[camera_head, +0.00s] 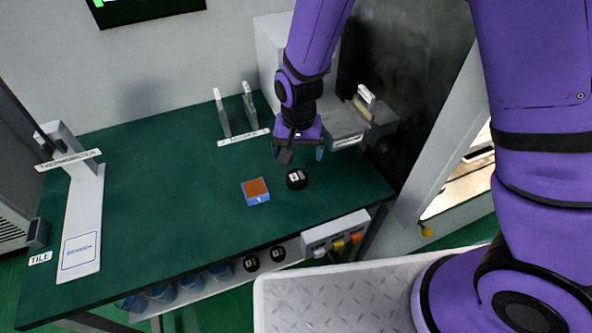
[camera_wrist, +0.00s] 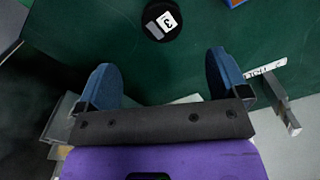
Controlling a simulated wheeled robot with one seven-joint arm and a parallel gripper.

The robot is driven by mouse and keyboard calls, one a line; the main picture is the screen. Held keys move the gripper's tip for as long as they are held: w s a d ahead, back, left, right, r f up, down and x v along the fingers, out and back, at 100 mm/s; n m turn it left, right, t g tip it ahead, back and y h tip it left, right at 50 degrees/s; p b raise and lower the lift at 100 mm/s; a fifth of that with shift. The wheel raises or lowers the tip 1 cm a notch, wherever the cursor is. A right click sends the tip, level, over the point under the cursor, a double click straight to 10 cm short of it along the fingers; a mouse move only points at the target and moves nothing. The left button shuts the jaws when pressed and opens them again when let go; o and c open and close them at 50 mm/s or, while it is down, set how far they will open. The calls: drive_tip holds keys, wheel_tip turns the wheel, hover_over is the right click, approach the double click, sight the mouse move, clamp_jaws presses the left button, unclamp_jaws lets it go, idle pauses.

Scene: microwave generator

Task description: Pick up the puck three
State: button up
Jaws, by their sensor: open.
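Puck three is a black round puck (camera_head: 297,179) with a white label, lying on the green table just right of a small blue and orange block. In the wrist view the puck (camera_wrist: 161,21) lies at the top, and its label reads 3. My gripper (camera_head: 299,150) is above the table, behind the puck in the head view. In the wrist view my gripper (camera_wrist: 160,78) has its two blue fingers spread wide with nothing between them. The puck is beyond the fingertips, apart from them.
The blue block with an orange top (camera_head: 256,191) sits close to the puck. White upright posts (camera_head: 222,112) stand at the back. Two black pucks (camera_head: 264,259) are on the shelf below. The table's left middle is clear.

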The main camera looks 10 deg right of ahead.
sight(297, 177)
drive_tip(key=shift+a+f, duration=0.1)
drive_tip(key=shift+f, duration=5)
drive_tip(key=shift+c, duration=0.2)
drive_tip(key=c, duration=1)
